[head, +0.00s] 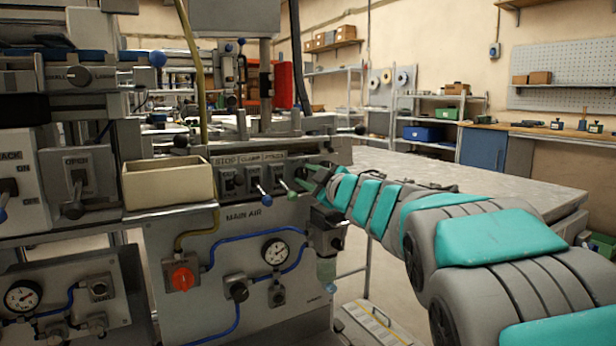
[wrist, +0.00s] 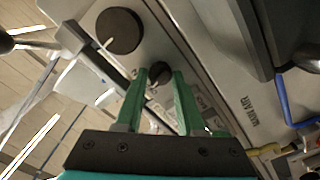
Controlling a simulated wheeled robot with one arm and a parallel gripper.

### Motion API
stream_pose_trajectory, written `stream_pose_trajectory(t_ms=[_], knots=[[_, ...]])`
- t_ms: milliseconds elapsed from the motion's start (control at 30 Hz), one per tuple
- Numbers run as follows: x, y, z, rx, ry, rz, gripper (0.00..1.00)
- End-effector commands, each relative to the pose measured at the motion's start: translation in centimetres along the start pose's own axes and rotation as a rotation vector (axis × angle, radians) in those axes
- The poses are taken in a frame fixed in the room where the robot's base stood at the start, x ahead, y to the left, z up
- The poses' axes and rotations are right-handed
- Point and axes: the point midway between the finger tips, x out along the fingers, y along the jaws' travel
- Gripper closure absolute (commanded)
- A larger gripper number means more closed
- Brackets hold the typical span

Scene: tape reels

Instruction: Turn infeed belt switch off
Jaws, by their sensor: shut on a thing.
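My gripper (head: 312,182) reaches from the right to the right end of the grey machine's switch panel in the head view. In the wrist view its two green fingers (wrist: 159,76) are closed around a small dark round knob (wrist: 159,71). This knob stands on the panel face and has a pale line beside it. The fingers hide its sides, and the head view hides it behind the gripper. I can read no label for an infeed belt switch, so I cannot tell whether this knob is it or which way it is set.
Lever switches labelled STOP (head: 229,182) and CLAMP (head: 258,181) sit left of my gripper. A beige bin (head: 168,182), a red rotary knob (head: 181,277) and a gauge (head: 275,252) are nearby. A larger dark disc (wrist: 119,30) lies close to the fingertips. A grey table (head: 470,185) stands behind my arm.

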Motion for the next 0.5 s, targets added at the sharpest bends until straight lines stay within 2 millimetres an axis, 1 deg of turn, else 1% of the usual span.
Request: stream_pose_trajectory(t_ms=[200,500], knots=[[-0.07,0.08,0.07,-0.181,-0.001,0.001,1.00],[-0.05,0.02,0.09,-0.346,-0.002,0.001,1.00]])
